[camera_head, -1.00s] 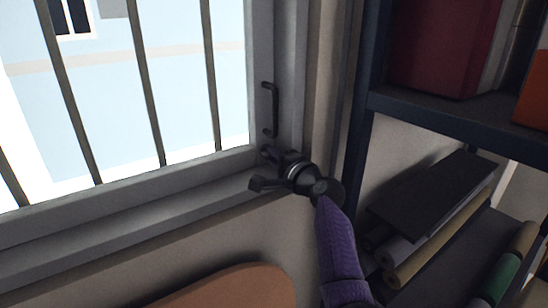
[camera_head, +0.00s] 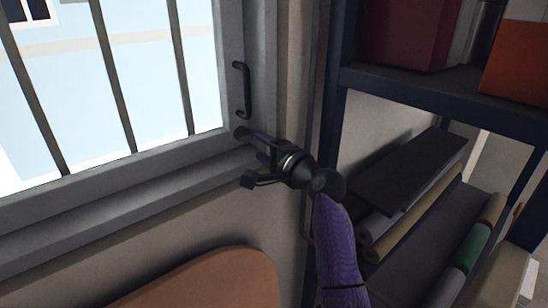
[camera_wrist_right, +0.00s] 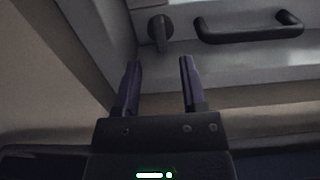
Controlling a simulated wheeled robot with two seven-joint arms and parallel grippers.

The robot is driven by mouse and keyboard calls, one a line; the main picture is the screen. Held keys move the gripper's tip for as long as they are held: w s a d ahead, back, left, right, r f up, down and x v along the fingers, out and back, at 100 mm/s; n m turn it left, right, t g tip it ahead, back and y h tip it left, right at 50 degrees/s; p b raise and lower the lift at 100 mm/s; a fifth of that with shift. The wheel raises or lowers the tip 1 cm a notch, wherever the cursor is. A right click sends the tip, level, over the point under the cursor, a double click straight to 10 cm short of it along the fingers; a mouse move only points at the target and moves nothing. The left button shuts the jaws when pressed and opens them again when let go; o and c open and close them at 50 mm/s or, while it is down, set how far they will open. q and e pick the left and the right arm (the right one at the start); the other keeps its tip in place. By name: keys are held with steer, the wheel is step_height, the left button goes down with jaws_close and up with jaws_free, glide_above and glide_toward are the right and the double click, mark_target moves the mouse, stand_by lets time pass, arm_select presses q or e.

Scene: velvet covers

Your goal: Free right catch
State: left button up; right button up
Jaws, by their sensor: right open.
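The right catch is a small dark rounded piece (camera_head: 241,132) low on the window frame's right side, just under a black bar handle (camera_head: 242,90). In the right wrist view the catch (camera_wrist_right: 160,33) stands upright beyond my fingertips, in line with the gap between them. My right gripper (camera_head: 256,165) is open and empty, just below and right of the catch in the head view. Its two fingers (camera_wrist_right: 159,64) also show apart in the wrist view. Contact with the catch cannot be seen. My left gripper is out of view.
The barred window (camera_head: 110,90) fills the left, with its sill (camera_head: 110,225) below. A dark shelf unit (camera_head: 430,95) with boxes and fabric rolls stands close on the right. A brown rounded panel (camera_head: 215,280) is below the window.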

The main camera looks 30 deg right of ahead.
steer(key=s, duration=0.4)
steer(key=shift+s+d+b, duration=0.25)
steer(key=shift+d+b, duration=0.05)
steer(key=shift+b, duration=0.1)
